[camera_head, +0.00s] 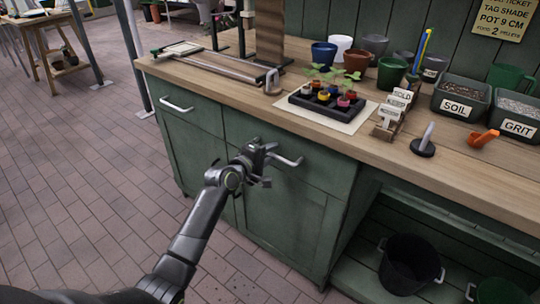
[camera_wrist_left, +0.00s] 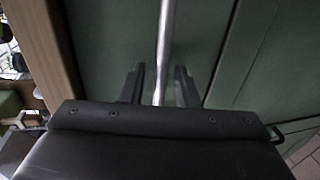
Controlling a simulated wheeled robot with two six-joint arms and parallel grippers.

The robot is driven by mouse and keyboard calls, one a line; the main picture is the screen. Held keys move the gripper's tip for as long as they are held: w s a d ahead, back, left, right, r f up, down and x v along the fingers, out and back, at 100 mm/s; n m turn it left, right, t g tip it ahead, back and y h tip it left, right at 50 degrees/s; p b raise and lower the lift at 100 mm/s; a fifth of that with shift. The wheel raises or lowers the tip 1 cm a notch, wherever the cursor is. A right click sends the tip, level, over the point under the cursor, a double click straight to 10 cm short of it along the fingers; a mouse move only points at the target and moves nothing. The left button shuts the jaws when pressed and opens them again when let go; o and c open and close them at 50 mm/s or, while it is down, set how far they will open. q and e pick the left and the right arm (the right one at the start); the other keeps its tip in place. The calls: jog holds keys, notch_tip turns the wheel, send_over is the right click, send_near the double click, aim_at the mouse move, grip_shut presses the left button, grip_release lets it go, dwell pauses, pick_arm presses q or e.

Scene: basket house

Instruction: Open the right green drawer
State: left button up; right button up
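The right green drawer (camera_head: 322,172) is in the bench front below the wooden top, and it looks closed. Its metal bar handle (camera_head: 290,161) sticks out just past my left gripper (camera_head: 264,167) in the head view. In the left wrist view the handle (camera_wrist_left: 166,45) runs between the two dark fingers of my left gripper (camera_wrist_left: 159,82). The fingers are apart, with a gap on each side of the bar, so the gripper is open around it. The gripper hides part of the handle and drawer front in the head view. My right gripper is not in view.
A left green drawer (camera_head: 190,106) with its own handle is closed beside it. The wooden benchtop (camera_head: 300,132) above carries a seedling tray, pots and bins. An open shelf with a dark bucket (camera_head: 408,265) is at lower right. Brick floor at left is clear.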

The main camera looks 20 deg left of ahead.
pick_arm(q)
jog(key=shift+w, duration=0.1)
jog(key=shift+c, duration=0.2)
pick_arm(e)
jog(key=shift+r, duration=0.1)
pick_arm(q)
grip_shut()
